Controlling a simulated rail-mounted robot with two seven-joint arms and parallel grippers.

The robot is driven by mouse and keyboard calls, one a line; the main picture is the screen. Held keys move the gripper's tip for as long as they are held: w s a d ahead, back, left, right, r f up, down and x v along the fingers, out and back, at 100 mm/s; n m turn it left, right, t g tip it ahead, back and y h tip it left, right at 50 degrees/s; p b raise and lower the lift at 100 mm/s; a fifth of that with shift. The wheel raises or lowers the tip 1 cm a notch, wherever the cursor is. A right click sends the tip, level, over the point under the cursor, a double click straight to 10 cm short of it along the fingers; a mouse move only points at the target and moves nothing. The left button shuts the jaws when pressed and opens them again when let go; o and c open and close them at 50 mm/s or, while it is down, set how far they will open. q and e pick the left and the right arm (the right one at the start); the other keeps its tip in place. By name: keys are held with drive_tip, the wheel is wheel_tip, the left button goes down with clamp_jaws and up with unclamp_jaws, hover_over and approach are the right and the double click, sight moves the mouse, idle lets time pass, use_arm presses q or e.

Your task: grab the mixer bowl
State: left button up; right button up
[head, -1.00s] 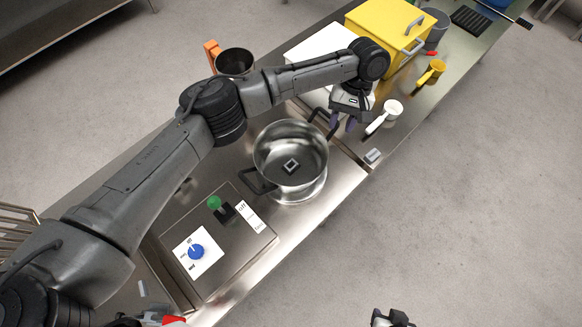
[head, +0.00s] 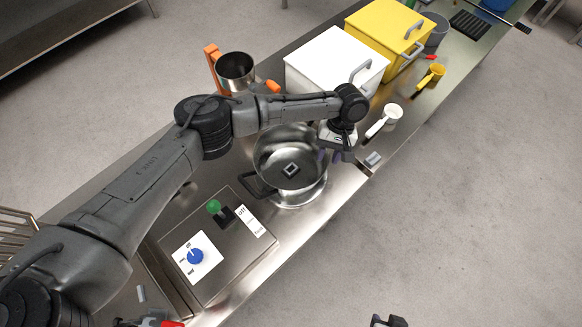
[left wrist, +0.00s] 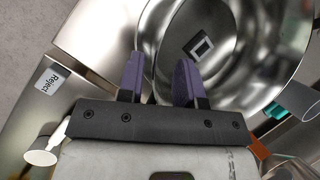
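The mixer bowl (head: 280,180) is a shiny steel pot with a small dark square piece on its inside bottom. It stands by the control panel. One black handle (head: 258,186) shows at its left; the far-right handle is hidden in the head view. My left gripper (head: 331,156) is at the bowl's right rim. In the left wrist view its two purple fingers (left wrist: 158,78) are apart, overlapping the near rim of the bowl (left wrist: 235,80); I cannot tell if they touch it. A small part of my right gripper (head: 388,321) shows at the bottom edge.
The control panel has a green knob (head: 214,207) and a blue dial (head: 196,256). A white box (head: 325,62), a yellow box (head: 385,38), a white scoop (head: 391,112) and a yellow scoop (head: 433,74) lie farther along the counter. A steel cup (head: 236,70) stands behind my arm.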

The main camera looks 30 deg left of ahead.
use_arm(q)
drive_tip(key=shift+x, duration=1.5)
drive_tip(key=shift+c, duration=0.4)
clamp_jaws()
drive_tip(key=shift+r, duration=0.15)
